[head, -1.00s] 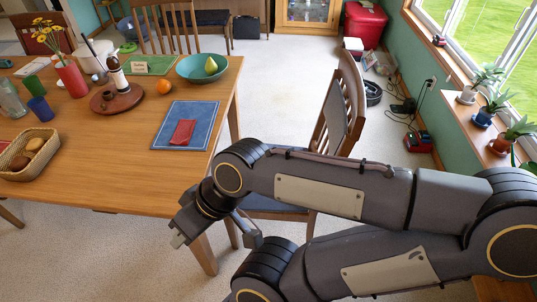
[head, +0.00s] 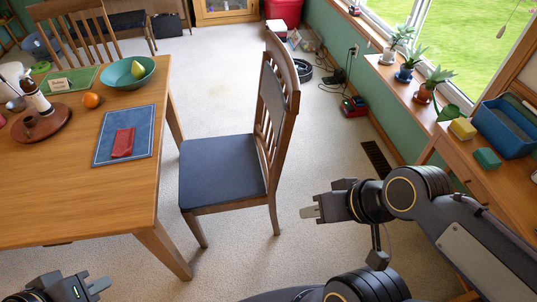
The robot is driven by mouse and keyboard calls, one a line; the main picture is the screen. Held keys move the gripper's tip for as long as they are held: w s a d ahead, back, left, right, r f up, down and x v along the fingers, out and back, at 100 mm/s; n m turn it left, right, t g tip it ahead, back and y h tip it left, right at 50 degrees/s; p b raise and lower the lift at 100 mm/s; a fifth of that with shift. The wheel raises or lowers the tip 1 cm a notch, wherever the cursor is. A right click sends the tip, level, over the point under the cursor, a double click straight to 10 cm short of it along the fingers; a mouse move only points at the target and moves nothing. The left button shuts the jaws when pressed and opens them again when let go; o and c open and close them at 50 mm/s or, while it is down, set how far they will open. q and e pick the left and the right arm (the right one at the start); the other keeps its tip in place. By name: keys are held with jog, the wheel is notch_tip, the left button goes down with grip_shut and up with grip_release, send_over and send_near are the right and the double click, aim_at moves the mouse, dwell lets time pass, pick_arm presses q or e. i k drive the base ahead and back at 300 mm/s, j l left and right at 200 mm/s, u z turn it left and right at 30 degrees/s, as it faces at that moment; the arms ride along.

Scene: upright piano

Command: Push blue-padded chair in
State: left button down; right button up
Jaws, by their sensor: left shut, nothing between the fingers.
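The blue-padded chair (head: 222,172) stands upright in the middle of the head view, at the right end of the wooden table (head: 60,205). Its dark blue seat faces the table and its slatted wooden backrest (head: 277,110) is on the right. A strip of floor shows between the seat and the table edge. My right gripper (head: 308,212) is to the right of the chair, apart from it; its fingers are seen edge-on. My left gripper (head: 92,289) is shut and empty at the lower left, in front of the table and away from the chair.
A side desk with a blue bin (head: 507,127) and a window ledge with potted plants (head: 405,70) line the right wall. A red box (head: 354,107) with cords lies on the floor there. Open carpet (head: 215,80) lies behind the chair.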

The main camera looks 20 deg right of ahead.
aim_at(227, 173)
jog(key=z, duration=0.55)
jog(key=i+l+u, duration=0.1)
jog(key=i+u, duration=0.25)
jog(key=i+l+u, duration=0.35)
jog(key=i, duration=0.15)
